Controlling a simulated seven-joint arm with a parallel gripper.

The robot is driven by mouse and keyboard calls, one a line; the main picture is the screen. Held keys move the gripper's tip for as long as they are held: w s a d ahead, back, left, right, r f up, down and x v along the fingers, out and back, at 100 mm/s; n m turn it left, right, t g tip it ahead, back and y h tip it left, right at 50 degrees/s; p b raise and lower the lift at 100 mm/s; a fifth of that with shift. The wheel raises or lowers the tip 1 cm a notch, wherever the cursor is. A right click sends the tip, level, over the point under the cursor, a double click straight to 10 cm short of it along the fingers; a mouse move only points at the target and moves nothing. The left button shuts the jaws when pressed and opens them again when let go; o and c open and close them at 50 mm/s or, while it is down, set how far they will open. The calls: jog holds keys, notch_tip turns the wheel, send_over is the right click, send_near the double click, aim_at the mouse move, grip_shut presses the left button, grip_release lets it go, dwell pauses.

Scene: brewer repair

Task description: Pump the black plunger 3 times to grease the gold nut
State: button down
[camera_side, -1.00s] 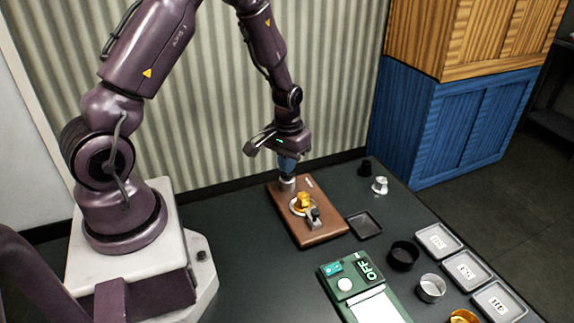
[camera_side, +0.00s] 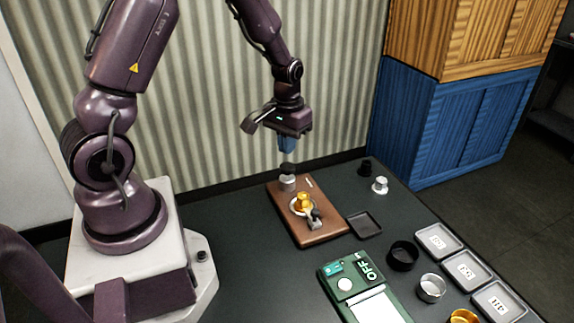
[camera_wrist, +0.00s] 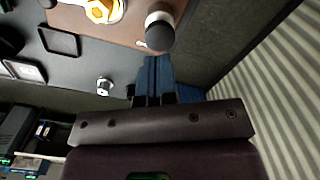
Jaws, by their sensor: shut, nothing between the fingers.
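The black plunger (camera_side: 288,168) tops a light grey cylinder (camera_side: 287,184) at the back left of a brown board (camera_side: 322,228). In the wrist view the plunger's round black top (camera_wrist: 160,36) is just beyond my fingertips. The gold nut (camera_side: 303,199) sits on a pale round seat on the board, in front of the plunger. It also shows at the top of the wrist view (camera_wrist: 99,10). My gripper (camera_side: 287,150) is shut and empty, pointing down above the plunger. Its blue fingers are together in the wrist view (camera_wrist: 155,62).
A small clamp-like part (camera_side: 315,218) stands beside the nut. A dark tray (camera_side: 364,224) lies right of the board. A green device marked OFF (camera_side: 346,285), several round cups and labelled trays fill the front right. A corrugated wall (camera_side: 230,90) rises behind.

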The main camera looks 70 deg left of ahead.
aim_at(286, 167)
notch_tip(286, 167, up, 6)
dwell(0.8)
dwell(0.7)
jog(key=s+d+r+m+t, duration=0.5)
jog(key=s+d+r+m, duration=0.1)
jog(key=s+d+r, duration=0.8)
notch_tip(286, 167, up, 2)
jog(key=shift+d+r+t, duration=0.25)
jog(key=shift+t, duration=0.05)
